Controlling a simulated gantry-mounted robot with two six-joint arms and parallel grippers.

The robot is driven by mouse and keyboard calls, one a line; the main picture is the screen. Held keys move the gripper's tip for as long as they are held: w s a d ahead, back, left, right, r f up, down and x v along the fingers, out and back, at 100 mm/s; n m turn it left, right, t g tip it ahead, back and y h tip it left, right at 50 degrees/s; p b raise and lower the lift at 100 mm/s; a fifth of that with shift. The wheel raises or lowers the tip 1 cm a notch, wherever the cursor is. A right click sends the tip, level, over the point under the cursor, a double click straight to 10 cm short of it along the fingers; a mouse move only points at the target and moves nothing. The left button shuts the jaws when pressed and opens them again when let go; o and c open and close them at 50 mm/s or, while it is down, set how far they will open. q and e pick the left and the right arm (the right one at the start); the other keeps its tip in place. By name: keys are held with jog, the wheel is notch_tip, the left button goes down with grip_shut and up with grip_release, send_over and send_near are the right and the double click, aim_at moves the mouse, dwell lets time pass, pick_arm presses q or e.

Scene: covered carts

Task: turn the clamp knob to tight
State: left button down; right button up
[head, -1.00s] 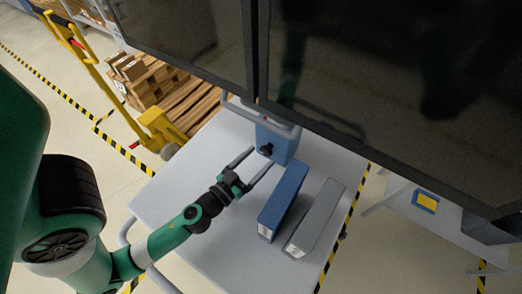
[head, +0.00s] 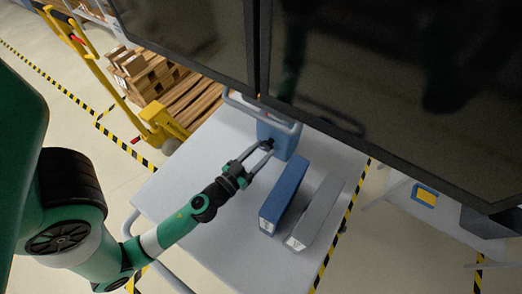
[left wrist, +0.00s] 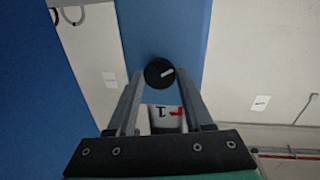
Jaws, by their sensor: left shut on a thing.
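The clamp knob is black and round with a white pointer mark. In the left wrist view the knob (left wrist: 158,72) sits between my fingertips, its mark pointing right and slightly up. A label (left wrist: 168,112) with red and black marks shows below it, partly hidden. In the head view the knob (head: 268,143) is on the front of an upright blue box (head: 284,143) on the cart top. My left gripper (head: 261,150) reaches it and is shut on it. My right gripper is not in view.
A dark framed panel (head: 390,75) covers the upper right. A yellow pallet truck (head: 160,122) stands at the left.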

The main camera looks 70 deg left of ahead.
pick_arm(q)
jog(key=shift+r+m, duration=0.1)
jog(key=shift+m, duration=0.2)
jog(key=m+p, duration=0.2)
jog(key=m, duration=0.2)
jog(key=shift+d+r+g, duration=0.1)
jog(key=shift+r+g, duration=0.05)
jog(key=shift+g, duration=0.15)
jog(key=m+g+p, duration=0.1)
jog(key=m, duration=0.4)
jog(key=shift+w+m+p, duration=0.1)
jog(key=shift+m+p, duration=0.3)
jog(key=m+g+y+p, duration=0.1)
jog(key=m, duration=0.4)
jog(key=shift+w+d+p, duration=0.1)
jog(key=shift+d+p, duration=0.05)
jog(key=shift+p, duration=0.15)
jog(key=m+p, duration=0.1)
jog(key=m, duration=0.2)
jog(key=shift+g+y, duration=0.3)
jog(key=shift+y, duration=0.1)
jog(key=shift+m+p, duration=0.4)
jog(key=shift+m, duration=1.1)
jog(key=shift+y, duration=0.3)
